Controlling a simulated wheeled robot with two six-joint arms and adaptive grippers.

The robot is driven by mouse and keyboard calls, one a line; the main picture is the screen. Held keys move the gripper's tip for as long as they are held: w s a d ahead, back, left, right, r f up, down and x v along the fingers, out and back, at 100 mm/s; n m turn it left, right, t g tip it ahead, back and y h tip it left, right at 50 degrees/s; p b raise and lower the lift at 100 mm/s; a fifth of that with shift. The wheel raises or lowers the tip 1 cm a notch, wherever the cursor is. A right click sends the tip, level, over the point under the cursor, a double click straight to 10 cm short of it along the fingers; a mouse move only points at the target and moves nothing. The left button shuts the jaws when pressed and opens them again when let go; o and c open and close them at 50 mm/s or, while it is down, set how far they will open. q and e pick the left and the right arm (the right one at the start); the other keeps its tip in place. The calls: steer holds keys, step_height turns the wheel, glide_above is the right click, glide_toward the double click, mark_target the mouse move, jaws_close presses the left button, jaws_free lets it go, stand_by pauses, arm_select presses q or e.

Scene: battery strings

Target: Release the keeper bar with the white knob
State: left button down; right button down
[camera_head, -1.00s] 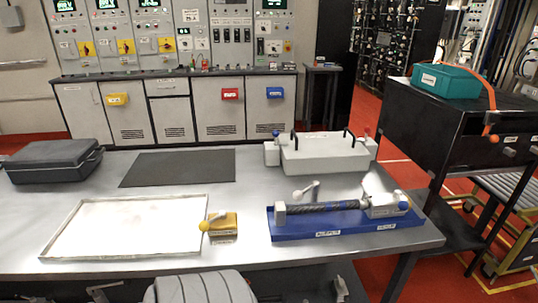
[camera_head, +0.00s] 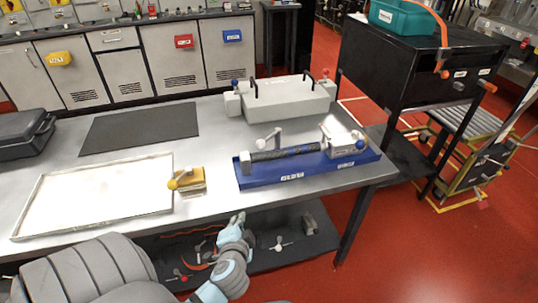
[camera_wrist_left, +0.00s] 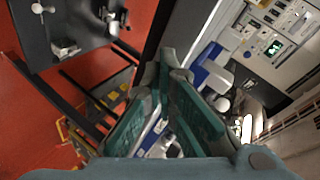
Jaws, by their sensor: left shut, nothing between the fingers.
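The blue fixture (camera_head: 335,174) lies on the metal table. A dark ribbed cylinder (camera_head: 285,152) is seated along it, with a grey block at its left end and a pale clamp body (camera_head: 343,137) with a blue ball at its right. A small lever with a white knob (camera_head: 276,132) stands just behind the cylinder. My left gripper (camera_head: 238,219) is in front of the table's front edge, apart from the fixture and the lever. In the left wrist view its teal fingers (camera_wrist_left: 162,112) are closed together and empty, partly hiding the blue fixture (camera_wrist_left: 208,76). My right gripper is out of view.
A grey box (camera_head: 285,99) with black handles stands behind the fixture. A yellow block (camera_head: 191,181) and white tray (camera_head: 95,197) lie to the left. The lower shelf (camera_head: 325,241) holds small parts. A black cart (camera_head: 405,64) stands at the right.

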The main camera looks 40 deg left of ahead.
arm_select(q)
steer(key=shift+m+t+y, duration=0.4)
steer(key=shift+t+y, duration=0.2)
steer(key=shift+t, duration=0.2)
steer(key=r, duration=0.1)
steer(key=w+r, duration=0.1)
steer(key=r, duration=0.1)
steer(key=a+r, duration=0.1)
steer(key=r, duration=0.1)
steer(key=shift+w, duration=0.3)
steer(key=w+r+m+t+h, duration=0.1)
steer(key=w+m+t, duration=0.1)
steer(key=w, duration=0.4)
steer(key=w+r+m+t+h, duration=0.1)
steer(key=w+m+t, duration=0.1)
steer(key=w+m, duration=0.3)
steer(key=w+r+m+t+h, duration=0.1)
steer(key=w+m+t, duration=0.1)
steer(key=w, duration=0.5)
steer(key=shift+d+r+m, duration=0.15)
steer(key=shift+d+m, duration=0.2)
steer(key=shift+m, duration=0.45)
steer(key=a, duration=0.2)
steer(key=a+p, duration=0.1)
steer(key=shift+s+a+r, duration=0.2)
steer(key=shift+s+r, duration=0.2)
steer(key=shift+a, duration=0.25)
